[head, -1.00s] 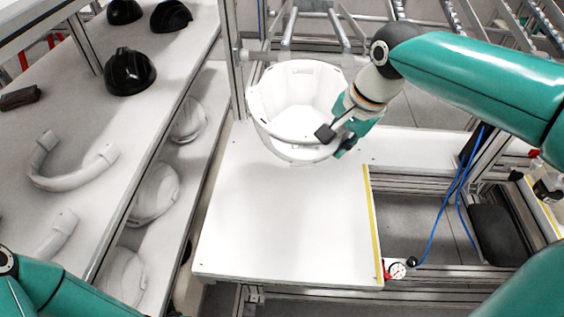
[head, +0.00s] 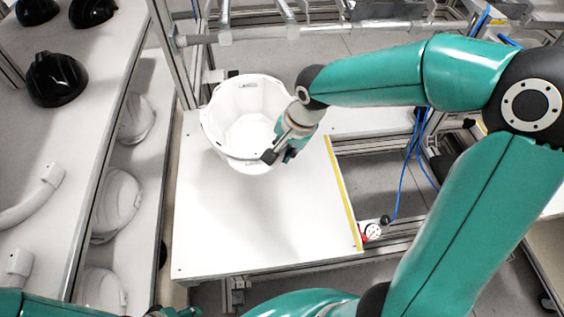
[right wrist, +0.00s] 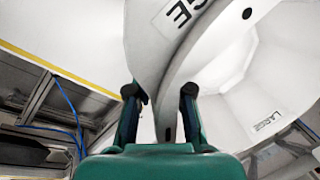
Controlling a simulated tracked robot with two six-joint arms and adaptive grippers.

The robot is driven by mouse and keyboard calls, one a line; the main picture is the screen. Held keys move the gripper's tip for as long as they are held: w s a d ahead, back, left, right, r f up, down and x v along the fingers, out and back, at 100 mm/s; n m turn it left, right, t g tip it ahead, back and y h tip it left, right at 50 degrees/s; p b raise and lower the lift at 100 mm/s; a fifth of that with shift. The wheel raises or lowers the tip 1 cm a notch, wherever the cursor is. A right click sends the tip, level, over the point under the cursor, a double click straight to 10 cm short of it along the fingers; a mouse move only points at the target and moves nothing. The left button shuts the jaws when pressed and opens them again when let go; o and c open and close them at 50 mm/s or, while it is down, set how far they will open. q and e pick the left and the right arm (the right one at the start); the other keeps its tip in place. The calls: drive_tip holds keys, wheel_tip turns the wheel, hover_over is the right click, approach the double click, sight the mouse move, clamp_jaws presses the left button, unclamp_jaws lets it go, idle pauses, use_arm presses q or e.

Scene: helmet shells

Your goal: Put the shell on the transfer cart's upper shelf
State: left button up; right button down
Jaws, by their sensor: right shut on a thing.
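The white helmet shell (head: 226,126) is open side up over the back part of a white table surface (head: 255,235) in the head view. My right gripper (head: 280,155) is shut on the shell's near right rim. In the right wrist view the rim passes between the two fingers (right wrist: 160,105), and the shell's inner wall (right wrist: 262,112) bears the word LARGE. I cannot tell whether the shell's underside touches the surface. Part of my left gripper (head: 178,312) shows at the bottom edge; its fingertips are not clear. I cannot tell which structure is the transfer cart.
A shelving unit at the left holds black shells (head: 56,78) above and white shells (head: 117,205) below. A metal upright (head: 176,55) stands close to the shell's left. A yellow strip (head: 345,190) edges the table, with a gauge (head: 372,232) and blue hose (head: 403,175) beyond. The table's front is clear.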

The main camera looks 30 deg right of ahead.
drive_tip(key=shift+f, duration=2.5)
drive_tip(key=shift+f, duration=0.1)
drive_tip(key=c, duration=1)
unclamp_jaws()
drive_tip(key=shift+c, duration=0.2)
